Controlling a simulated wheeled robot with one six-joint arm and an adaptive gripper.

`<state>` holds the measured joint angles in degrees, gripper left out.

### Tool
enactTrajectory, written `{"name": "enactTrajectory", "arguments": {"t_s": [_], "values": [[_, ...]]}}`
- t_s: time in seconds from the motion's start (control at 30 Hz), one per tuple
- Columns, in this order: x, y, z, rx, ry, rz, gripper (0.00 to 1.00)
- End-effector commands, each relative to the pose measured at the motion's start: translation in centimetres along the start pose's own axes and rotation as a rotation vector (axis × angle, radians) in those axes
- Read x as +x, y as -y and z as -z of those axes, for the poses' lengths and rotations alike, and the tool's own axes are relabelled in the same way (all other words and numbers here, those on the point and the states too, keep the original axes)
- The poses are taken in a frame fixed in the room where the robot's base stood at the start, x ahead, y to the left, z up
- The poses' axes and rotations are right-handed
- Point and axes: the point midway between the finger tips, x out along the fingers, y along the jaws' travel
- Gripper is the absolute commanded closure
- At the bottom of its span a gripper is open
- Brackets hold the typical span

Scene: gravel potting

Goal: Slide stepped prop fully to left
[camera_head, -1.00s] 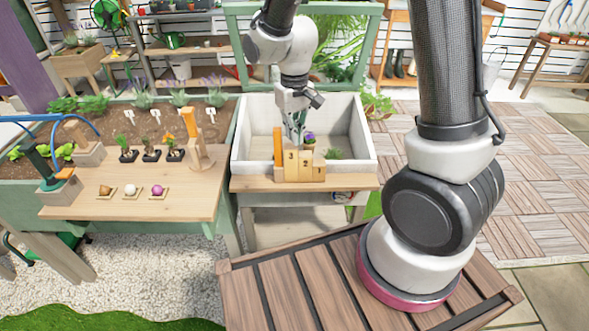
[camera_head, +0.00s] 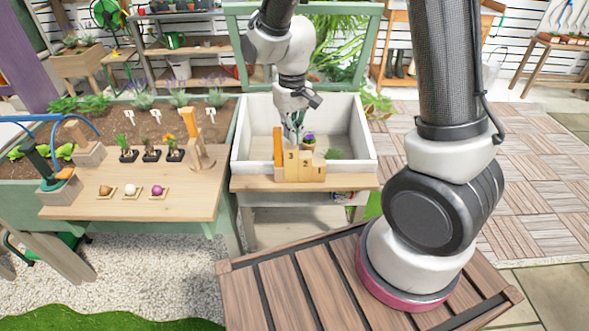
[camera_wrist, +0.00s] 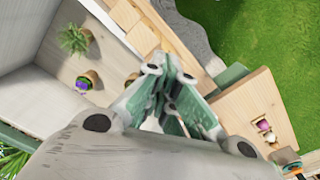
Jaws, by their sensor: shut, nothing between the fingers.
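The stepped prop (camera_head: 303,170) is a pale wooden block with steps marked 3, 2 and 1, falling from left to right. It stands at the front edge of the white planter box, just right of an upright orange-brown post (camera_head: 278,148). My gripper (camera_head: 297,142) is shut and empty, pointing down just behind the prop's upper steps. I cannot tell whether it touches the prop. In the wrist view my closed fingers (camera_wrist: 170,115) cover much of the middle, and part of the prop may be hidden behind them.
A small pot with a purple flower (camera_head: 309,142) stands just behind the prop, right of my gripper. A green plant (camera_head: 335,155) is farther right in the box. A wooden table (camera_head: 95,195) with bulbs and seedlings stands to the left.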

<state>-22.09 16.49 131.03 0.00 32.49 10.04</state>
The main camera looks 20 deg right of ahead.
Motion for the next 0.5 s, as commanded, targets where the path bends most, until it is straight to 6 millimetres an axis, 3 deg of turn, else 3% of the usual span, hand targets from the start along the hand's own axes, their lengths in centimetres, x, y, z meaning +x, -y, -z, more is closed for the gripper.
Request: {"name": "enactTrajectory", "arguments": {"t_s": [0.5], "values": [[0.0, 1.6, 0.9, -0.001, 0.0, 0.0, 1.0]]}}
